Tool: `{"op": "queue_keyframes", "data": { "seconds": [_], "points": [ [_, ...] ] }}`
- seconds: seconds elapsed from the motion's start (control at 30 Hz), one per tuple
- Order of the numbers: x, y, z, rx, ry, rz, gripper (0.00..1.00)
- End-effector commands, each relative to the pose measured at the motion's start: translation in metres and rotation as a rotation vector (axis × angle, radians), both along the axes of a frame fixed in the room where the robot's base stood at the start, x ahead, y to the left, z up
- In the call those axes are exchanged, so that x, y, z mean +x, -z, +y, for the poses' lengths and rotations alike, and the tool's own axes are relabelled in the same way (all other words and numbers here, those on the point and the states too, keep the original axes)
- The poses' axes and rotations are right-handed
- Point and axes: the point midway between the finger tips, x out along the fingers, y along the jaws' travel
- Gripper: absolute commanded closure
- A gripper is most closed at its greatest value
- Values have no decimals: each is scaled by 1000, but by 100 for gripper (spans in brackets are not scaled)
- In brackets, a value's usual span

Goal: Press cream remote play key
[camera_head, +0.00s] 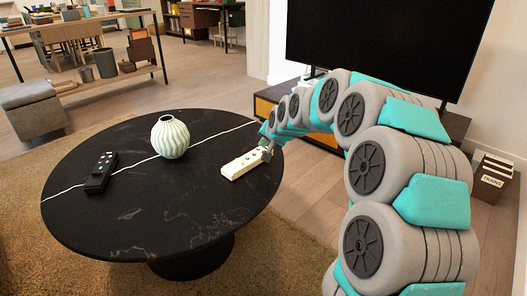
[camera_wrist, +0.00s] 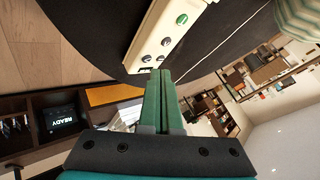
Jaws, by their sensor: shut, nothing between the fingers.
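The cream remote (camera_head: 243,164) lies on the right part of the round black table (camera_head: 150,215). In the wrist view the cream remote (camera_wrist: 153,32) shows a green button near the top and several smaller dark and light buttons lower down. My gripper (camera_head: 267,152) is at the remote's right end. In the wrist view my gripper's green fingers (camera_wrist: 160,73) are shut together and empty, with their tips at the remote's near end by the lower buttons. I cannot tell whether they touch it. The key symbols are too small to read.
A black remote (camera_head: 101,172) lies at the table's left. A pale ribbed vase (camera_head: 170,137) stands between the two remotes. A television (camera_head: 375,45) on a low stand (camera_head: 295,100) is behind my arm. The table's front is clear.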

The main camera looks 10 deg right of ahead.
Motion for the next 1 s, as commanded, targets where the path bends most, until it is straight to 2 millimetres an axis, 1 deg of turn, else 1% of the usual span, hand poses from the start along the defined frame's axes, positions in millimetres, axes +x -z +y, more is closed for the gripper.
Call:
{"op": "queue_keyframes", "data": {
  "seconds": [0.37,1.0],
  "points": [
    [0,9,0,0,0,0,100],
    [0,12,0,0,0,0,100]
  ]
}}
